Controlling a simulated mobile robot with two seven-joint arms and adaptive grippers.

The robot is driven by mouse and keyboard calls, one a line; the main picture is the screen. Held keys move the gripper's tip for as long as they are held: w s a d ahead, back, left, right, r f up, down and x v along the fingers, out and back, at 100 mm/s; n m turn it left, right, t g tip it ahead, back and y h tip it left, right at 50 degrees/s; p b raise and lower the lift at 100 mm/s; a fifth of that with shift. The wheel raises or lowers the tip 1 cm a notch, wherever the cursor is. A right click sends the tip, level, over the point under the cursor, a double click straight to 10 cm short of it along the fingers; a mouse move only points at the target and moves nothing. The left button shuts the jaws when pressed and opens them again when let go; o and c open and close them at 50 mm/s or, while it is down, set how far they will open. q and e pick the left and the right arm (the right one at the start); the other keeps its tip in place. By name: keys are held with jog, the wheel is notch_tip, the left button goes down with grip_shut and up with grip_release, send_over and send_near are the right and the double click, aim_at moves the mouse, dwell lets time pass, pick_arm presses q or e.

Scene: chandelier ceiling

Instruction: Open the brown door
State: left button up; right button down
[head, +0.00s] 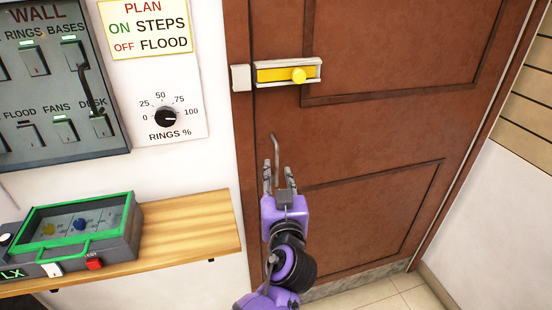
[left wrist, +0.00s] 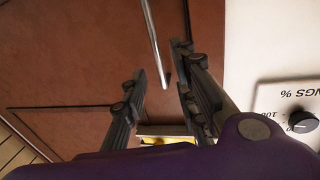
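The brown door (head: 370,140) fills the right of the head view and looks closed in its frame. A slide latch with a yellow bolt and round knob (head: 299,75) is near its left edge, beside a white keeper (head: 241,78) on the frame. The bolt shows no clear bridge to the keeper. Below it is a thin metal door handle (head: 275,147), also in the left wrist view (left wrist: 152,40). My left gripper (head: 279,170) is open at the handle's lower part. In the wrist view the bar appears between its fingers; contact cannot be told. My right gripper is out of view.
A wooden shelf (head: 215,228) projects left of the door, holding a green-framed control box (head: 75,230). A grey switch panel (head: 65,80) and a dial (head: 166,117) are on the wall. Tiled floor (head: 395,292) shows by the door's foot.

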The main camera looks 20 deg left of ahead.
aim_at(277, 163)
pick_arm(q)
jog(key=p+x, duration=0.1)
jog(key=x, duration=0.5)
jog(key=shift+d, duration=0.15)
jog(key=shift+w+a, duration=0.25)
jog(key=shift+w, duration=0.2)
jog(key=shift+f, duration=0.1)
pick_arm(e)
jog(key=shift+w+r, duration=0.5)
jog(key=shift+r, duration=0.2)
pick_arm(q)
grip_shut()
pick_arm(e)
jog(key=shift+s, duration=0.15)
